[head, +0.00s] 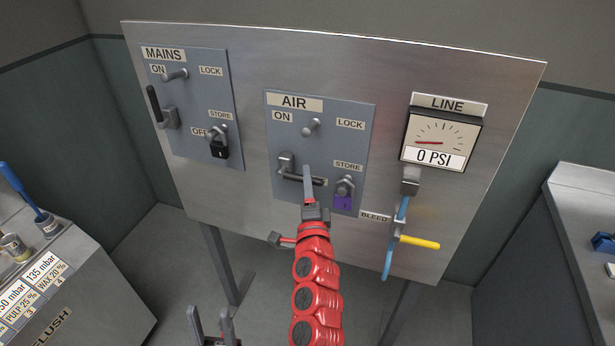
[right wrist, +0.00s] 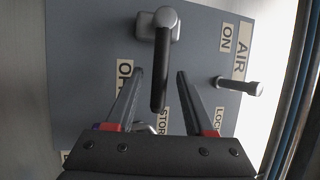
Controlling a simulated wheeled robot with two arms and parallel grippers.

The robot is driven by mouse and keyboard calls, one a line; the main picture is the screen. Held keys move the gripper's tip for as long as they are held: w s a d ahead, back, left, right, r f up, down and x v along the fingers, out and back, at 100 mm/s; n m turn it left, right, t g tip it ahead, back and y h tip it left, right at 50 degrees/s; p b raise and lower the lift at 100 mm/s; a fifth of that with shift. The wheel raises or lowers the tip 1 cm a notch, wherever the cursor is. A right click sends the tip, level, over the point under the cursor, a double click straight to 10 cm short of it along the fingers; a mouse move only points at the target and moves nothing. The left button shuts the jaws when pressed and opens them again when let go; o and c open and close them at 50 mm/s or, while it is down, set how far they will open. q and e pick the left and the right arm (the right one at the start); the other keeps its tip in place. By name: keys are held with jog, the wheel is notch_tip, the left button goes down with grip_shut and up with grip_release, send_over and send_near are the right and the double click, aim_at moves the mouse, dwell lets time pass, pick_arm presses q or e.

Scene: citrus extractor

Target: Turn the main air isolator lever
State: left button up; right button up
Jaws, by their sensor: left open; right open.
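The main air isolator lever (head: 287,163) is on the blue-grey AIR panel (head: 270,120). Its grey pivot and black handle also show in the right wrist view (right wrist: 159,70). In the head view the handle points right, by the partly covered OFF label. My right gripper (head: 308,178) is open at the lever, its finger covering part of the handle. In the right wrist view the handle's end lies between my two open fingertips (right wrist: 160,85), with a gap on each side. My left gripper (head: 210,318) is open and empty at the bottom edge of the head view.
A purple padlock (head: 343,201) hangs at STORE, close right of my right gripper. A bare peg (head: 311,127) sticks out above the lever. Right are the 0 PSI gauge (head: 436,142) and yellow bleed handle (head: 419,242). The MAINS panel (head: 190,100) is left.

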jog(key=shift+w, duration=0.45)
grip_shut()
dwell(1.2)
